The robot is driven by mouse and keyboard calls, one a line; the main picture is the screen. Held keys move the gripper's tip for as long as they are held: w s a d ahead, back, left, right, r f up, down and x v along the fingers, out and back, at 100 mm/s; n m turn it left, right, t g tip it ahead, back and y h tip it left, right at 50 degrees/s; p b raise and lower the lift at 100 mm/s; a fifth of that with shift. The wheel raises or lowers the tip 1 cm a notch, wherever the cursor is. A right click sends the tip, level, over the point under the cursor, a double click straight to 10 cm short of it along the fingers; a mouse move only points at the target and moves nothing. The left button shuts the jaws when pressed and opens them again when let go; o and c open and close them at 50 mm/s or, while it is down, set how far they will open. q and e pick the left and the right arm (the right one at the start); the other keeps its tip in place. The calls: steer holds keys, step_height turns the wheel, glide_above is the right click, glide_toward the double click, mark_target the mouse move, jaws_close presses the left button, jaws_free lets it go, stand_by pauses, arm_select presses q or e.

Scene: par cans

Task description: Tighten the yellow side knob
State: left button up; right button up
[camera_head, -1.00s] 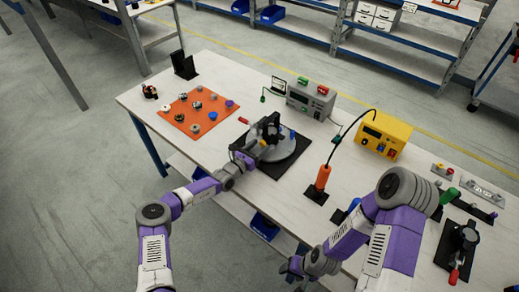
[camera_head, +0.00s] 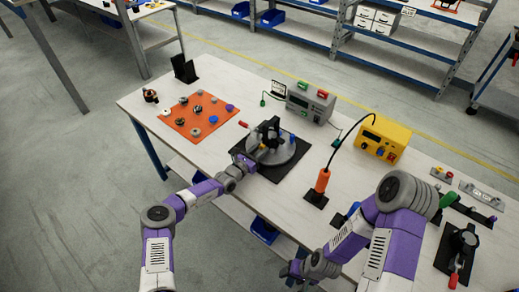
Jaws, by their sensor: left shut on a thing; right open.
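The par can fixture, a grey round body (camera_head: 285,154) with a black bracket (camera_head: 272,130), sits on a black mat (camera_head: 270,174) near the table's middle. A small blue part (camera_head: 292,138) shows on its right side. The yellow side knob cannot be made out; my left gripper covers the fixture's near-left side. My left gripper (camera_head: 250,156) is shut there, at the fixture's left edge, on what appears to be that knob. My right gripper (camera_head: 292,270) is open and empty, low in front of the table's front edge, away from the fixture.
An orange mat (camera_head: 180,122) with several small parts lies at left. A grey instrument box (camera_head: 308,104) and a yellow one (camera_head: 382,140) stand behind. An orange-handled tool (camera_head: 322,181) stands upright right of the fixture. A black clamp with red handle (camera_head: 458,250) is at far right.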

arm_select(q)
steer(key=m+p, duration=0.3)
steer(key=shift+r, duration=0.2)
steer(key=shift+f+m+p, duration=0.15)
steer(key=shift+m+p, duration=0.55)
steer(key=shift+p, duration=0.05)
steer(key=shift+f+m, duration=0.1)
steer(key=shift+m, duration=0.2)
steer(key=o, duration=1.1)
steer(key=shift+c, duration=0.2)
